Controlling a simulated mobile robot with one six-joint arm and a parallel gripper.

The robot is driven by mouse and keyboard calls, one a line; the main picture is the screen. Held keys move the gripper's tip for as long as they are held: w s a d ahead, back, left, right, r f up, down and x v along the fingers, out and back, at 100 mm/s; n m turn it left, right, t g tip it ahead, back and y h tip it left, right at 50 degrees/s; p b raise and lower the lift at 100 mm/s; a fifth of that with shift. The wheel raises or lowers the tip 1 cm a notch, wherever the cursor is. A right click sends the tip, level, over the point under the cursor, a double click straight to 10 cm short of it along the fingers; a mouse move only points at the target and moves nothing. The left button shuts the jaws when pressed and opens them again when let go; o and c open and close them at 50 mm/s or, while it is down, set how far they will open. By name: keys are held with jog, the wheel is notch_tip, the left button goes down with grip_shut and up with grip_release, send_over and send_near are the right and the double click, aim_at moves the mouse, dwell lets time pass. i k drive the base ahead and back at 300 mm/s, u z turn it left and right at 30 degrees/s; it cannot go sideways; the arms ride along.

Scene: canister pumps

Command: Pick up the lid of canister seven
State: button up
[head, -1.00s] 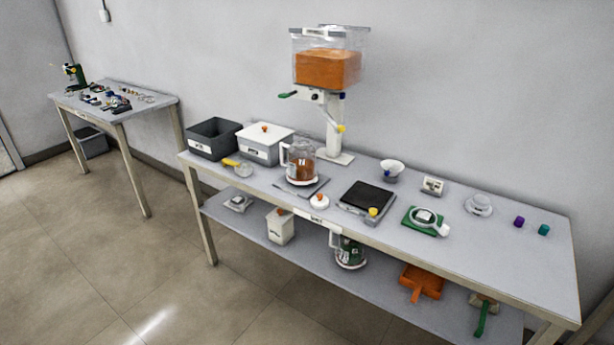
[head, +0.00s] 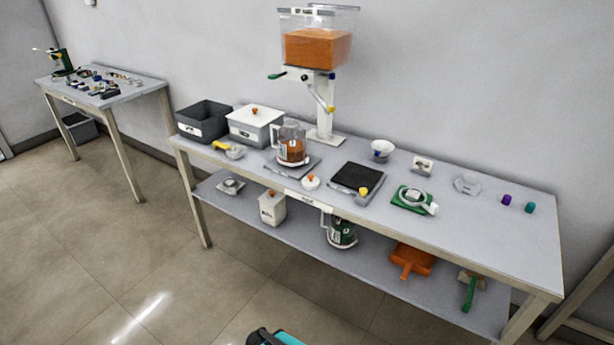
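A clear jug (head: 291,147) with orange-brown contents and a white handle stands upright on a grey plate on the table. A small white lid (head: 310,182) with an orange knob lies in front of it, apart from it. A second jug (head: 341,230) with dark green contents stands on the lower shelf, partly hidden by the table edge. A white canister (head: 272,206) with an orange-knobbed lid stands left of it. The labels are too small to read, so I cannot tell which is canister seven. A black and teal part of my arm shows at the bottom edge; my gripper's fingers do not show.
A dispenser (head: 318,48) with an orange-filled hopper rises behind the jug. A dark open bin (head: 204,120) and a white lidded box (head: 255,127) stand left. A black-topped scale (head: 356,179) is right of the lid. The floor in front is clear.

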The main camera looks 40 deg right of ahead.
aim_at(310, 182)
jog(key=k, duration=1.3)
jog(key=u, duration=0.5)
jog(key=i, duration=1.75)
jog(key=z, duration=0.45)
jog(key=i, duration=0.55)
jog(key=z, duration=0.4)
